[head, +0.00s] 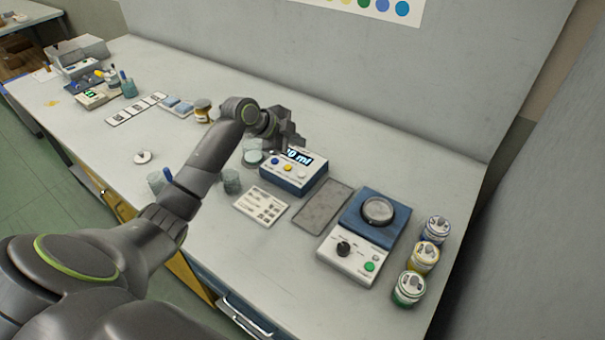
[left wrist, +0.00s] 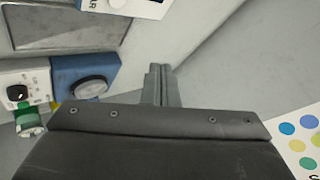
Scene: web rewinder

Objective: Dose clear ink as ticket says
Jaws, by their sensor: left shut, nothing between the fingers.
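My left gripper (head: 287,135) is shut and empty, held just behind and above the blue-and-white dosing box (head: 293,175). The box's lit display reads a number ending in "0 ml", its first part hard to read; blue and yellow buttons sit below. A clear cup (head: 253,155) stands left of the box, partly behind my arm. A printed white card (head: 262,206) lies in front of the box. My right gripper is out of view.
A grey tray (head: 322,207) lies right of the box, then a blue-and-white machine (head: 366,238) with a round plate, black knob and green button. Three lidded jars (head: 422,259) line the right edge. More glassware (head: 231,181) stands beside my arm. The wall rises behind.

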